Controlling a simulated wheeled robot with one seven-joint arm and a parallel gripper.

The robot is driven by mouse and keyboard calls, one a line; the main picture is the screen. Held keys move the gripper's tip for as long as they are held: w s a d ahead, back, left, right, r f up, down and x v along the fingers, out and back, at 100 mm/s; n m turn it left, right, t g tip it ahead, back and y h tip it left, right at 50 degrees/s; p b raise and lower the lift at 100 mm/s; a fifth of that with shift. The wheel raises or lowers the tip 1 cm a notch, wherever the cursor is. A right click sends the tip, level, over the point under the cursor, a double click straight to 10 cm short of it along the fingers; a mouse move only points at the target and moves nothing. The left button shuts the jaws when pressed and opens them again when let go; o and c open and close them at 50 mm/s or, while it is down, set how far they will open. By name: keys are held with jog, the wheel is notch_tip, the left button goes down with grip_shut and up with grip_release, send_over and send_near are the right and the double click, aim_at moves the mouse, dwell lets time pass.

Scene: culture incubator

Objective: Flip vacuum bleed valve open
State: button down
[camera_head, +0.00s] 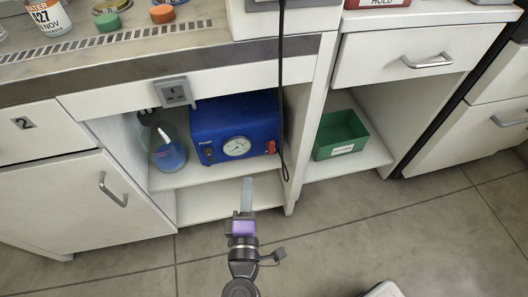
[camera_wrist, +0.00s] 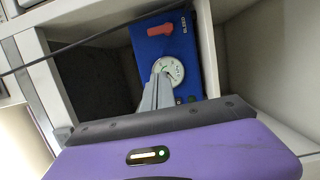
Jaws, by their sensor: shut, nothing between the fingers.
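The blue pump (camera_head: 237,118) stands on the shelf of the open cabinet bay, with a round white gauge (camera_head: 236,147) on its front. The red bleed valve lever (camera_head: 271,147) is at the right end of that front in the head view. In the wrist view the red lever (camera_wrist: 158,29) lies across the blue face beside a BLEED label, beyond the fingertips. My gripper (camera_head: 247,181) is shut and empty, in front of and below the pump. In the wrist view its fingertips (camera_wrist: 160,76) overlap part of the gauge (camera_wrist: 173,68). I see no contact with the lever.
A dark cable (camera_head: 281,90) hangs down the right side of the bay, near the lever. A bottle with blue liquid (camera_head: 168,155) stands left of the pump. A green bin (camera_head: 341,134) is in the right-hand bay. A socket (camera_head: 174,92) sits above the bottle.

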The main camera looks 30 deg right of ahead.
aim_at(271, 145)
jog(key=shift+d, duration=0.1)
jog(key=b+x, duration=0.2)
jog(key=x, duration=0.8)
jog(key=shift+w+d+f+b, duration=0.1)
jog(key=shift+w+f+b, duration=0.05)
jog(key=shift+b, duration=0.15)
jog(key=shift+s+d, duration=0.3)
jog(key=shift+d, duration=0.3)
jog(key=shift+s+d, duration=0.25)
jog(key=shift+d, duration=0.3)
jog(key=shift+s+d, duration=0.15)
jog(key=shift+d, duration=0.55)
